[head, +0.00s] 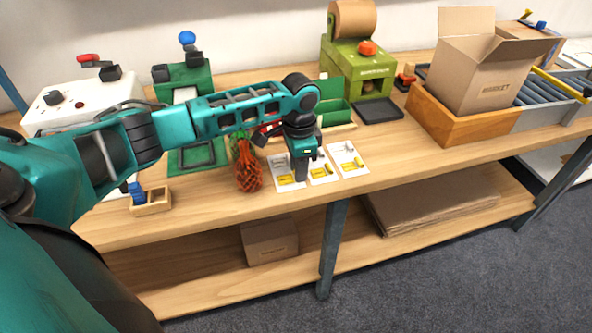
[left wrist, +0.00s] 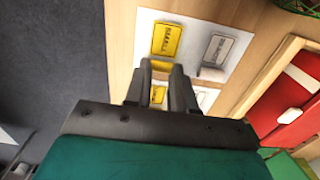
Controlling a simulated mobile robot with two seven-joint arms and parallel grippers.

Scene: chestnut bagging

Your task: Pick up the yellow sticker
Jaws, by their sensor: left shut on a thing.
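Three white sheets with printed yellow stickers lie in a row near the table's front edge: a left sheet (head: 283,164), a middle sheet (head: 325,178) and a right sheet (head: 347,153). My left gripper (head: 302,178) points down over the left and middle sheets, its fingers covering part of them. In the left wrist view, my left gripper (left wrist: 162,67) is shut on a yellow sticker (left wrist: 158,95), seen between its fingers and largely hidden by them. Another yellow sticker (left wrist: 167,41) lies on a sheet beyond the fingertips, beside a grey label (left wrist: 217,50). My right gripper is not in view.
A red net bag of chestnuts (head: 248,176) lies left of the sheets. A small wooden holder (head: 152,203) stands further left. A green machine (head: 357,68), a black tray (head: 378,110) and a cardboard box (head: 482,75) in a wooden cradle stand behind and right. Table right of the sheets is clear.

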